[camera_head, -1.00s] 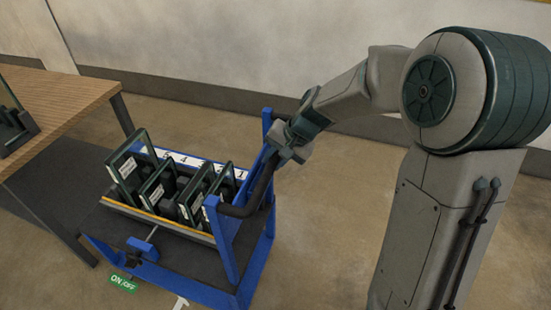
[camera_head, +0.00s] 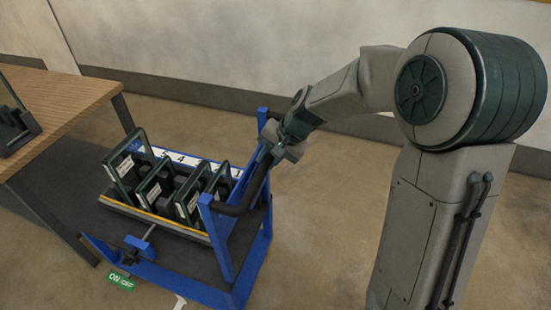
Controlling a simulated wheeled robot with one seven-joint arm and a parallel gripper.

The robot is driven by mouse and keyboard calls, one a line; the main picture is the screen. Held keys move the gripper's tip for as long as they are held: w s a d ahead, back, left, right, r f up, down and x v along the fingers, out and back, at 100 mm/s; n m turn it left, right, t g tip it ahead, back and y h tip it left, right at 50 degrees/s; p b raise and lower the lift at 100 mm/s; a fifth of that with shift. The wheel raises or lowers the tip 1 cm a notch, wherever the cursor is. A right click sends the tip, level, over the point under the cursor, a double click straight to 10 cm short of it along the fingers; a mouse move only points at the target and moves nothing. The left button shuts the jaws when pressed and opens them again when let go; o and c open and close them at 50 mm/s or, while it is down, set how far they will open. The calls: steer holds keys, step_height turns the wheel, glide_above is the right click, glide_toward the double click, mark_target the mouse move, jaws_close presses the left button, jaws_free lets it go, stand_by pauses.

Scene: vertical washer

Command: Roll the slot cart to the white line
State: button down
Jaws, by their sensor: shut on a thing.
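The slot cart (camera_head: 219,298) has a blue frame and a slotted tray holding several dark, labelled upright frames (camera_head: 157,184). Numbers show on a white strip (camera_head: 182,158) along the tray's back. A dark handle bar (camera_head: 253,190) runs between two blue posts on the cart's right side. My gripper (camera_head: 277,144) is shut on the handle bar near its far end; its fingers are small and partly hidden. A short white mark (camera_head: 180,302) shows on the floor at the bottom edge, beside the cart; I cannot tell whether it is the white line.
A wooden table (camera_head: 62,100) with a dark holder (camera_head: 14,125) on it stands at left, close to the cart. A green ON/OFF tag (camera_head: 121,282) is by the cart's front left. The wall (camera_head: 230,45) runs behind. Brown floor (camera_head: 325,215) is open right of the cart.

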steer(key=a, duration=0.1)
steer(key=w+a, duration=0.1)
steer(key=a, duration=0.1)
steer(key=shift+a+p, duration=0.25)
steer(key=shift+p, duration=0.05)
stand_by(0.3)
steer(key=shift+d, duration=0.1)
steer(key=c, duration=1)
jaws_free()
steer(key=shift+p+v, duration=1.85)
steer(key=shift+v, duration=1.7)
steer(key=shift+p+v, duration=0.7)
steer(key=shift+v, duration=0.9)
